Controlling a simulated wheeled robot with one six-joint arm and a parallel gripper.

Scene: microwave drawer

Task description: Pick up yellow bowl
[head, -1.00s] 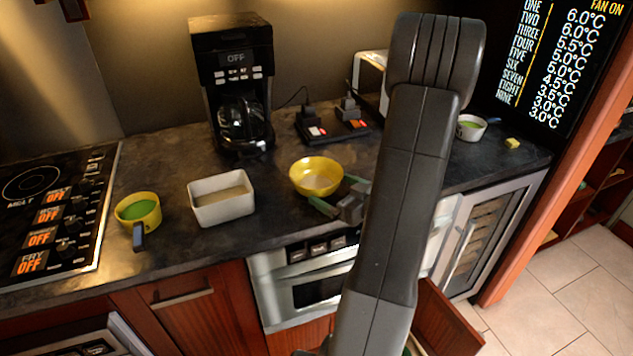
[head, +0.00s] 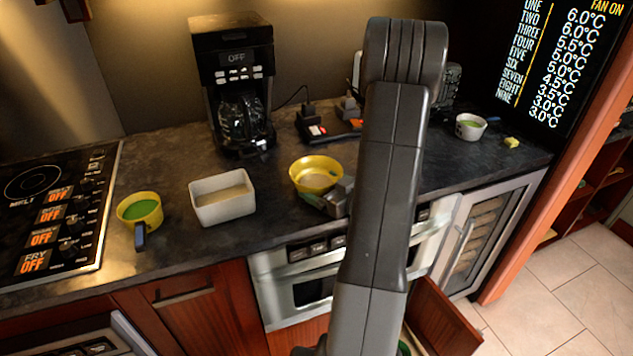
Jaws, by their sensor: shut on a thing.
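The yellow bowl (head: 316,168) stands upright on the dark countertop, right of the white rectangular dish. My gripper (head: 322,196) is at the bowl's front right side, shut on its near wall. My dark arm rises in front of the counter, to the right of the bowl.
A white rectangular dish (head: 221,197) and a yellow cup with green contents (head: 140,210) stand to the left. A coffee maker (head: 234,85) is behind. A small white bowl (head: 470,127) and a yellow block (head: 512,142) lie to the right. A drawer (head: 440,318) is open below.

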